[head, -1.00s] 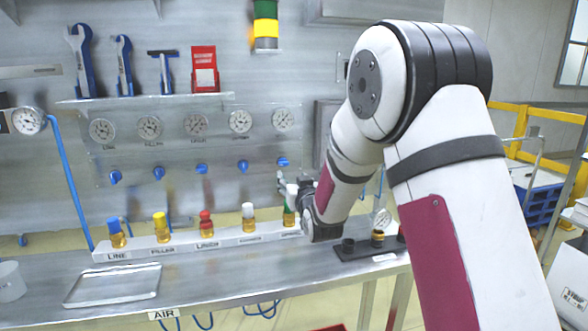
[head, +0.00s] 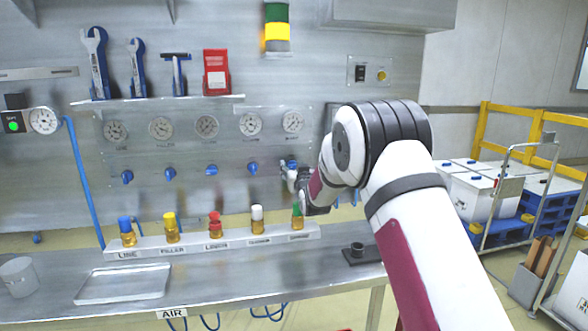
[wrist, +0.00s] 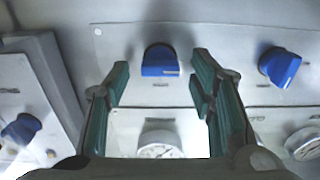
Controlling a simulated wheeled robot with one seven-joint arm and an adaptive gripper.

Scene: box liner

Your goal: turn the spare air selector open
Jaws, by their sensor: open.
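The rightmost blue selector (head: 286,163) in the row on the wall panel appears to be the spare air selector, though its label is unreadable. In the wrist view it is the blue knob (wrist: 160,60) at top centre, its broad face lying across the picture. My gripper (wrist: 160,80) is open and empty, its two green-padded fingers to the left and right of that knob with gaps on both sides. Whether the tips reach around it in depth cannot be told. In the head view my gripper (head: 291,174) is close by it and partly covers it.
A neighbouring blue knob (wrist: 280,67) is right in the wrist view; another (wrist: 20,130) sits on a separate panel at left. Gauges (head: 207,127) line the wall above the selectors. Below, colour-capped bottles stand on a labelled white rack (head: 188,245). A tray (head: 122,283) lies left.

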